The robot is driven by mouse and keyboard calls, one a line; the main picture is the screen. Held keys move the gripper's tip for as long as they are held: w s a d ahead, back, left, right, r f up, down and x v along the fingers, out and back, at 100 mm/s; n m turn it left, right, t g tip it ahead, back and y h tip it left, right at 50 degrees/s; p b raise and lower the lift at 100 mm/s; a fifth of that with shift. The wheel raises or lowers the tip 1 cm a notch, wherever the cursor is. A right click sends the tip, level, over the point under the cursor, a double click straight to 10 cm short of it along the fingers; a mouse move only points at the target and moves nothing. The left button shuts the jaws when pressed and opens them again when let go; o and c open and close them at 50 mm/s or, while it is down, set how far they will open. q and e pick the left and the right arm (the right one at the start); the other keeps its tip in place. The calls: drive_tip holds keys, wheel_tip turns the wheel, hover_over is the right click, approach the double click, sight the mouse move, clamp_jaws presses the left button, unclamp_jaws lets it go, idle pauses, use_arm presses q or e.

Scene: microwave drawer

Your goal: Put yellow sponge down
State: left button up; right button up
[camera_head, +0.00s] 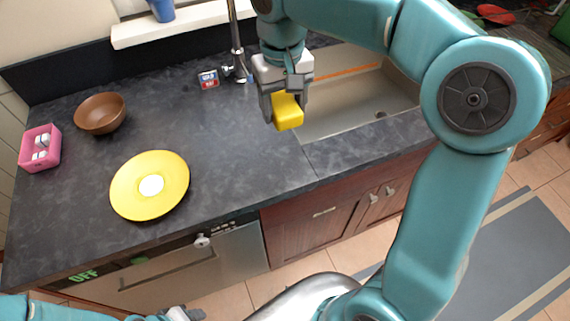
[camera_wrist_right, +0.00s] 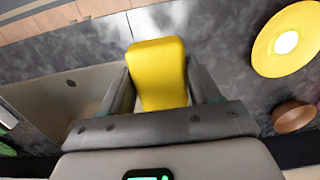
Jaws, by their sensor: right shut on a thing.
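The yellow sponge (camera_head: 287,112) is a small block held in my right gripper (camera_head: 286,104), above the left edge of the sink. In the right wrist view the sponge (camera_wrist_right: 158,73) sits between both fingers of the right gripper (camera_wrist_right: 160,95), which is shut on it. The grey counter shows beyond it, and I cannot tell the exact height above it. My left gripper (camera_head: 184,314) is at the bottom edge of the head view, partly cut off; its jaws are unclear.
A yellow plate (camera_head: 125,190) with a white centre, a brown bowl (camera_head: 100,113) and a pink box (camera_head: 40,148) stand on the left of the counter (camera_head: 235,150). The sink (camera_head: 350,100) and tap (camera_head: 237,50) are close to my right gripper. The counter between plate and sink is clear.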

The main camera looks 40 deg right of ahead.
hover_over(283, 173)
wheel_tip(283, 173, down, 15)
drive_tip(key=shift+w+f, duration=0.1)
drive_tip(key=shift+w, duration=0.05)
wheel_tip(283, 173, down, 4)
drive_tip(key=shift+d+r+p, duration=0.1)
drive_tip(key=shift+r+p, duration=0.05)
drive_tip(key=shift+p, duration=0.15)
drive_tip(key=shift+f, duration=0.3)
drive_tip(key=shift+f, duration=0.1)
drive_tip(key=o, duration=1.1)
